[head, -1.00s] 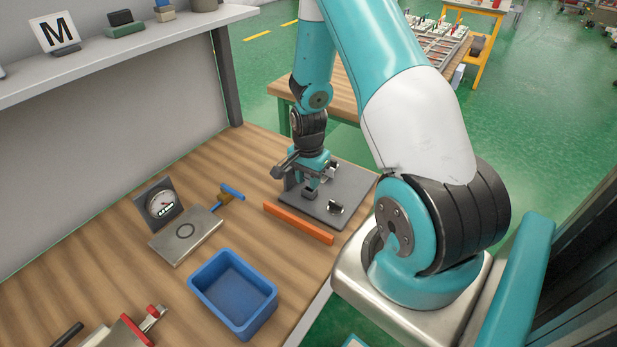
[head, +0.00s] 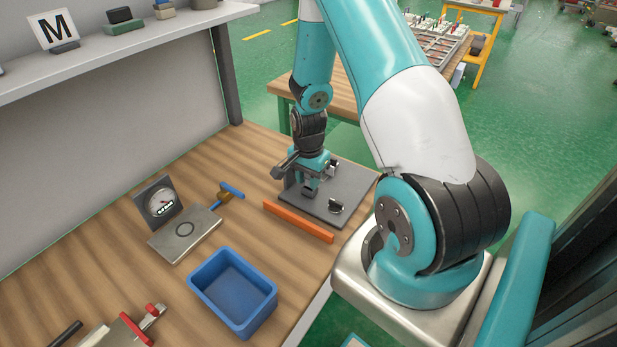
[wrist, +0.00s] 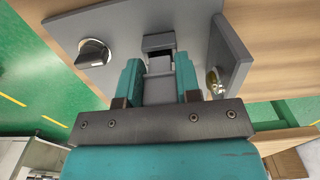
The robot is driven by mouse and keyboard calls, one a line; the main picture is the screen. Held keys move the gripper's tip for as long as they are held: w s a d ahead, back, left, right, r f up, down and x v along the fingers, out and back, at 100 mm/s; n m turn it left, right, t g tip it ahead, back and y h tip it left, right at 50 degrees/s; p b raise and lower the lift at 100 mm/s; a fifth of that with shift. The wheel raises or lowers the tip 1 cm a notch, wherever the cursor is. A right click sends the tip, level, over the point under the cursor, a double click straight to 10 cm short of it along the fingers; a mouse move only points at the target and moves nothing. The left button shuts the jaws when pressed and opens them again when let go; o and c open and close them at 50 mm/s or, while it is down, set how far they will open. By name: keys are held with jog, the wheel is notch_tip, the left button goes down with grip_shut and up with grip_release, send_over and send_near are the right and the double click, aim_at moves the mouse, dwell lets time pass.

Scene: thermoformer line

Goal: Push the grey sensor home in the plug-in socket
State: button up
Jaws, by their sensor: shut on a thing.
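My gripper (head: 309,190) is over the dark grey plate (head: 346,187) on the bench in the head view. In the wrist view my gripper (wrist: 159,78) has its two teal fingers on either side of the grey sensor (wrist: 160,68) and is shut on it. The dark socket block (wrist: 158,42) is right beyond the sensor, in line with it. A dark gap shows between their visible faces, and I cannot tell how deep the sensor sits. In the head view the arm and fingers hide most of the sensor and socket.
A dark knob with a bright face (wrist: 95,52) stands on the plate. An upright grey panel (wrist: 230,50) with a brass fitting is close to the right finger. An orange bar (head: 298,222), blue bin (head: 232,292) and dial gauge (head: 161,202) are on the bench.

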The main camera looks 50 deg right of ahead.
jog(key=shift+f+b, duration=0.45)
jog(key=shift+f, duration=0.3)
jog(key=o, duration=1)
notch_tip(320, 180, up, 18)
jog(key=shift+f+b, duration=0.25)
jog(key=shift+b, duration=0.25)
